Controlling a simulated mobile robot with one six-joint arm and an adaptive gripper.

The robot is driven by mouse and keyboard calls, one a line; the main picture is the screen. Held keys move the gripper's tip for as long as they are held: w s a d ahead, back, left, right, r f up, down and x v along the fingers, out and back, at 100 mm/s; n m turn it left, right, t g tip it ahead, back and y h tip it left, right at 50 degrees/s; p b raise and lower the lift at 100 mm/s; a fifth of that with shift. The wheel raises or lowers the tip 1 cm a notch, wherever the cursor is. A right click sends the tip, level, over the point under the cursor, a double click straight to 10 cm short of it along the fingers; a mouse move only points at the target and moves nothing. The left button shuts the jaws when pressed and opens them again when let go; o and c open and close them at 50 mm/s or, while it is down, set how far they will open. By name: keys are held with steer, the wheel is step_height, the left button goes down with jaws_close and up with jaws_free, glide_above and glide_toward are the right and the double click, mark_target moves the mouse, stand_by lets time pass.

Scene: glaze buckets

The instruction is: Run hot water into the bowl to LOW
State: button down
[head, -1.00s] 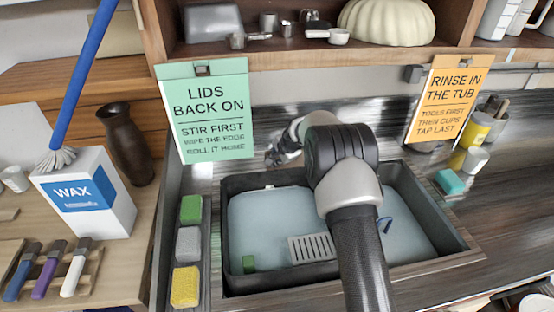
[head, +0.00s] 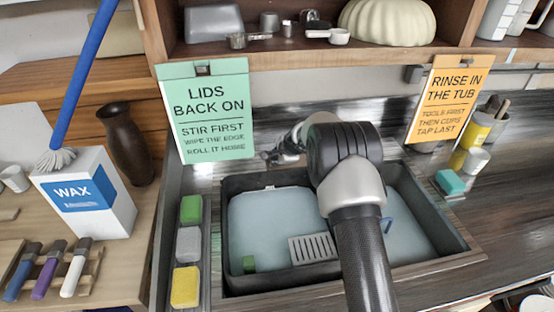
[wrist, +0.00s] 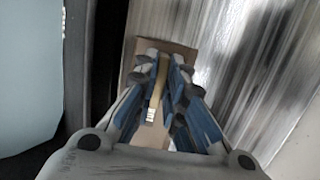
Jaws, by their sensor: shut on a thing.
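My gripper (wrist: 160,80) is shut on a thin tan strip (wrist: 155,100) with a pale end, seen between its blue fingers in the wrist view. I cannot tell what the strip belongs to. A brown block (wrist: 150,140) lies behind and below the fingers. In the head view my gripper (head: 272,157) is small, at the back left edge of the dark tub (head: 228,277), beneath the green sign. The tub holds pale blue water (head: 262,220), also at the left of the wrist view (wrist: 25,80). No tap or marked bowl can be made out; my arm covers part of the tub.
Sponges (head: 187,245) sit in a tray left of the tub. A teal block (head: 449,182) and cups (head: 475,160) stand right. A cream fluted bowl (head: 388,22) is on the shelf.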

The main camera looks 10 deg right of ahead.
steer(key=c, duration=1.7)
jaws_free()
steer(key=shift+o, duration=0.2)
steer(key=shift+r, duration=0.1)
steer(key=v, duration=1.2)
steer(key=shift+a, duration=0.1)
